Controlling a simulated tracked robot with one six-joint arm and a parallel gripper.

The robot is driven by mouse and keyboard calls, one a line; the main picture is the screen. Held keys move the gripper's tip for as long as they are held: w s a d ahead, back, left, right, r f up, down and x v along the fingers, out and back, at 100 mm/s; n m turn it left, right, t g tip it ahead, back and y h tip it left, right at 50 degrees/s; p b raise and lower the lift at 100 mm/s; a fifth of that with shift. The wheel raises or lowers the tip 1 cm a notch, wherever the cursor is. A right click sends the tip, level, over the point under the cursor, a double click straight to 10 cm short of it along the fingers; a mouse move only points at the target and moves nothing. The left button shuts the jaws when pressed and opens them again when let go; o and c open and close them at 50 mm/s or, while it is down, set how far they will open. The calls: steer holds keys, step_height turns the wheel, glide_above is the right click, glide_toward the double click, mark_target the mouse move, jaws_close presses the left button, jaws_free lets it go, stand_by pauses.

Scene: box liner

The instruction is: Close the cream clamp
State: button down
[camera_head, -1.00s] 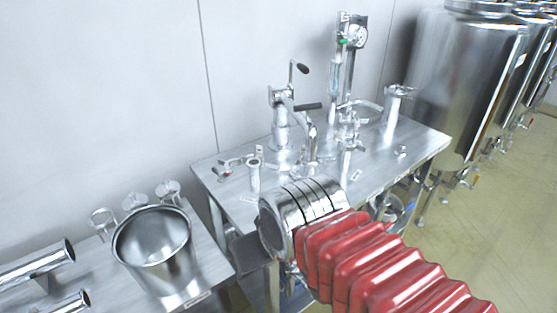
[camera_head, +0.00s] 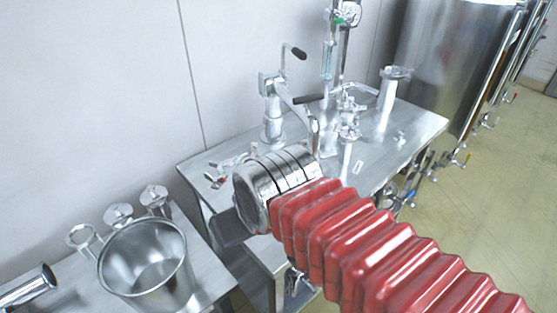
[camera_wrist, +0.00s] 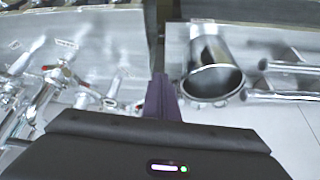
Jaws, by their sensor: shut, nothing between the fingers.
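I cannot make out a cream clamp in either view. Fittings with red ends (camera_wrist: 62,75) also show at the left of the wrist view, blurred. My gripper (camera_wrist: 160,85) shows in the wrist view as purple fingers, shut and empty, over the dark gap between two tables. In the head view my arm hides the fingers.
A steel bucket (camera_head: 148,260) stands on the lower left table; it also shows in the wrist view (camera_wrist: 212,75). A lever press (camera_head: 272,110) and a gauge stand (camera_head: 340,50) rise from the main steel table (camera_head: 405,135). Large tanks (camera_head: 455,60) stand at the right.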

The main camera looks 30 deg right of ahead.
steer(key=w+d+r+m+g+h, duration=0.1)
steer(key=w+d+m, duration=0.3)
steer(key=w+d, duration=1.2)
steer(key=d+r+g, duration=0.1)
steer(key=d, duration=0.2)
steer(key=shift+d+r+m+h, duration=0.25)
steer(key=shift+m+h, duration=0.05)
steer(key=shift+m, duration=0.1)
steer(key=x, duration=1)
steer(key=shift+a, duration=0.1)
